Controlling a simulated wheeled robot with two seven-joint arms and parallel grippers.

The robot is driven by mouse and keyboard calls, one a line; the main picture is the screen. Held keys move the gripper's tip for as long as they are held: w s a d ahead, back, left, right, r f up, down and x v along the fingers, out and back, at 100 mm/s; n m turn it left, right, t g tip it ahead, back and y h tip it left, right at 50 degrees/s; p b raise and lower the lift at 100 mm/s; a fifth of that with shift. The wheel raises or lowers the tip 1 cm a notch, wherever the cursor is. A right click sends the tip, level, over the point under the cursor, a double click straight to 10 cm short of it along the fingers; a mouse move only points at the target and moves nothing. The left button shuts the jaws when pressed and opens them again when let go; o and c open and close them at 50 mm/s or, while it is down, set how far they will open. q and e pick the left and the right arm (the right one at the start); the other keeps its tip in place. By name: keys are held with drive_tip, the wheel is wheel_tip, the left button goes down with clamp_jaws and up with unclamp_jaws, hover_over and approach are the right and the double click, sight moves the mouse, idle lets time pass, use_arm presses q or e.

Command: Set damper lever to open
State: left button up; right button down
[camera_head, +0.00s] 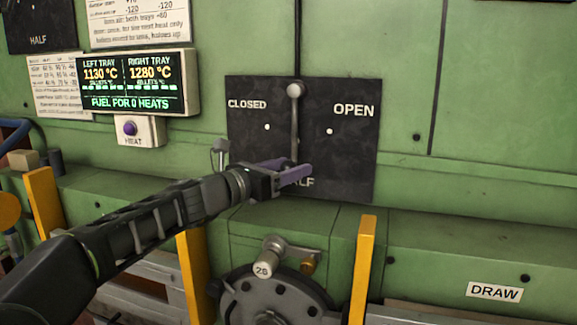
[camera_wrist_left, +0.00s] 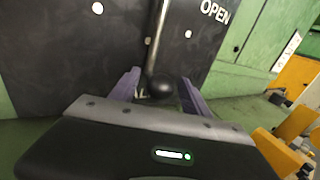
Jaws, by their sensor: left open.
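The damper lever (camera_head: 294,125) is a grey rod hanging from a round pivot at the top of a black plate (camera_head: 350,165). The plate reads CLOSED at left, OPEN at right and HALF at the bottom. The lever points almost straight down, toward HALF. My left gripper (camera_head: 297,172) is at the lever's lower end with its purple fingers open. In the left wrist view the lever (camera_wrist_left: 157,45) ends in a dark round knob (camera_wrist_left: 161,88) between the two fingers, with gaps on both sides. My right gripper is out of view.
A display (camera_head: 135,83) shows left tray 1130 °C, right tray 1280 °C and fuel for 0 heats. A HEAT button (camera_head: 130,128) is below it. A round hub with a crank handle (camera_head: 267,268) and yellow posts (camera_head: 362,270) stand below the plate.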

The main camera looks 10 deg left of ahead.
use_arm(q)
clamp_jaws()
idle(0.6)
idle(0.3)
